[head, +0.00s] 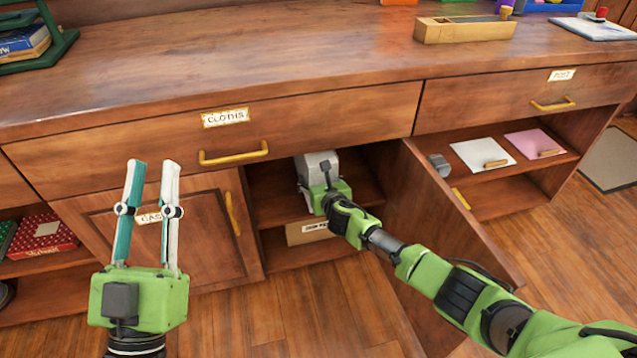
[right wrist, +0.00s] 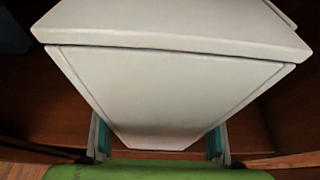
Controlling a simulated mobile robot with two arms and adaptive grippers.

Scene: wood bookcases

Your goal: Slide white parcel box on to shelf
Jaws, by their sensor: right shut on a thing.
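The white parcel box (head: 317,162) is inside the open cupboard, above its upper shelf (head: 278,208). In the right wrist view the white box (right wrist: 170,90) fills the middle, with its lidded top edge toward the camera's upper side. My right gripper (head: 320,186) reaches into the cupboard and is shut on the box; its fingers flank the narrow lower end. The gripper hides part of the box, and I cannot tell whether its underside touches the shelf. My left gripper (head: 153,168) is open and empty, in front of the closed cupboard door at left.
A cardboard box (head: 305,232) lies on the lower level below the shelf. The open cupboard door (head: 450,205) stands out right beside my right arm. A closed drawer (head: 300,120) is above the opening. The closed door (head: 180,235) is at left.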

